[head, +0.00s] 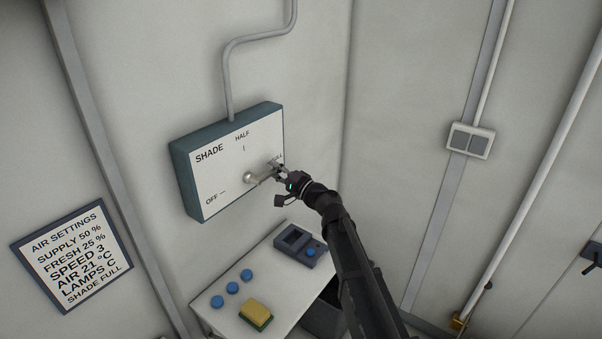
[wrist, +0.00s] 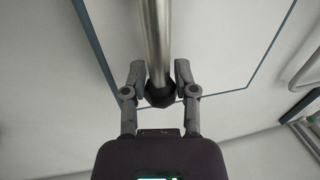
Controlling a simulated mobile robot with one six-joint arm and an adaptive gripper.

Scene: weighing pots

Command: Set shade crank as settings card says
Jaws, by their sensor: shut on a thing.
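The shade box (head: 236,160) hangs on the wall with a white face marked OFF at lower left, HALF at top and a partly hidden mark ending in L at right. Its metal crank (head: 260,177) points right, toward that mark. My gripper (head: 280,170) is at the crank's outer end. In the wrist view my gripper (wrist: 160,88) is shut on the dark knob at the end of the crank (wrist: 155,40). The settings card (head: 73,256) on the left wall reads SHADE FULL on its bottom line.
Below the box a shelf (head: 285,265) carries several blue round knobs, a yellow sponge-like block (head: 256,314) and a grey device (head: 300,244) with a blue knob. A conduit (head: 229,80) runs up from the box. A double switch (head: 470,140) is on the right wall.

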